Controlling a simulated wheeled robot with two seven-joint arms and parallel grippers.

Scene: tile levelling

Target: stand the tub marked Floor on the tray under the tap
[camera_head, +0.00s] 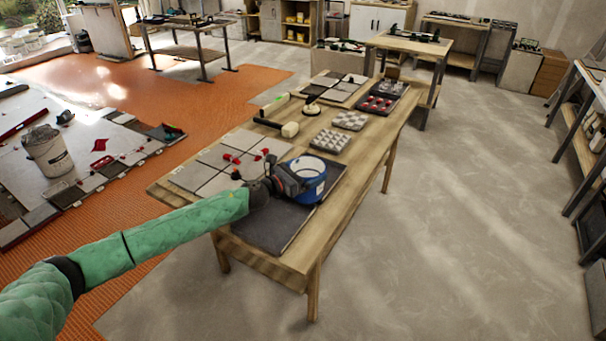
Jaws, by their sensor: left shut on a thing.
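A blue tub (317,192) with a pale open top and a small white label is at the near part of the wooden table (318,237). The label is too small to read. My left gripper (290,182) is shut on the tub's left side. The tub is over or on a dark grey flat slab (270,228); I cannot tell whether they touch, or whether the slab is a tray. I cannot make out a tap. My right gripper is not in view.
Grey tiles (215,167) with red clips lie left of the tub. The right floor is clear.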

